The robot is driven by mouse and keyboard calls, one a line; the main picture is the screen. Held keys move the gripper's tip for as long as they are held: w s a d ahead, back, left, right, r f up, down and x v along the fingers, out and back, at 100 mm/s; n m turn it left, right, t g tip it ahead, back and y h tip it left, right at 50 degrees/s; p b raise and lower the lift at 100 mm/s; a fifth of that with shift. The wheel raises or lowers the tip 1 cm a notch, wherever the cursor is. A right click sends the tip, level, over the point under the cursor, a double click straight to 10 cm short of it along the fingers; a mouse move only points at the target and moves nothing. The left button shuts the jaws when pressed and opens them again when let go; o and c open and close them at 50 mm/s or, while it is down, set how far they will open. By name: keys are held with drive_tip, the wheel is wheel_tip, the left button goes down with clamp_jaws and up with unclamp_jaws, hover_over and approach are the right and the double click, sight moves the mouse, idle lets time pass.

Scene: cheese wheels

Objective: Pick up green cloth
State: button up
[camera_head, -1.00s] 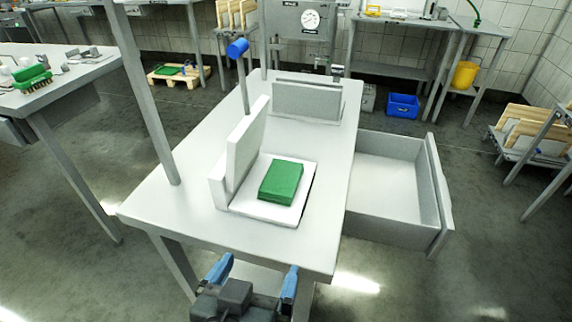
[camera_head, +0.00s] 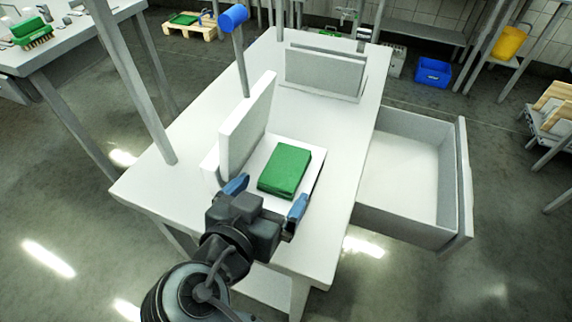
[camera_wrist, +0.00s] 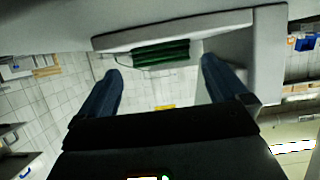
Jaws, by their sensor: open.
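The green cloth (camera_head: 285,169) is a folded, block-like stack lying on a white tray (camera_head: 310,195) with an upright panel at its left. My gripper (camera_head: 267,196) is open, with its blue fingers spread at the near edge of the tray and pointing toward the cloth. The fingers are not closed on anything. In the wrist view the cloth (camera_wrist: 160,53) shows as a green, layered edge ahead of and between the two fingers. A gap seems to lie between the fingertips and the cloth.
The upright white panel (camera_head: 247,125) stands close to the left of the cloth. A second panel (camera_head: 325,72) stands farther back. A drawer (camera_head: 405,180) is pulled out on the right. A post with a blue end (camera_head: 232,18) rises from the table's left side.

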sight(276, 183)
drive_tip(key=shift+x, duration=1.7)
drive_tip(key=shift+a, duration=0.15)
drive_tip(key=c, duration=1.1)
drive_tip(key=shift+o, duration=0.2)
